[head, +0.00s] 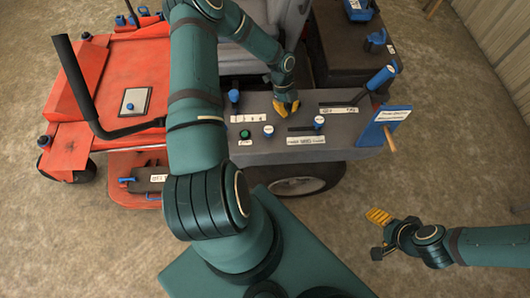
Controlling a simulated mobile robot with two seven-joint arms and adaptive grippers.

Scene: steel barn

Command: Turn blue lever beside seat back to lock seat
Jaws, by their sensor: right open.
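The grey seat (240,58) of the orange mower is partly hidden behind my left arm. I cannot make out for certain a blue lever beside its back. A large blue-handled lever (381,77) stands tilted on the grey side console, right of the seat. My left gripper (286,107) points down with yellow fingertips close together over the console, in front of the seat; whether it holds anything is unclear. My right gripper (376,234) is open and empty above the floor at the lower right, apart from the machine.
The grey console (345,125) carries several small blue knobs, a green button (245,134) and labels. A blue panel (384,126) is at its right end. A black bar (85,90) rises from the orange deck. A dark box (345,35) stands behind. Floor at right is clear.

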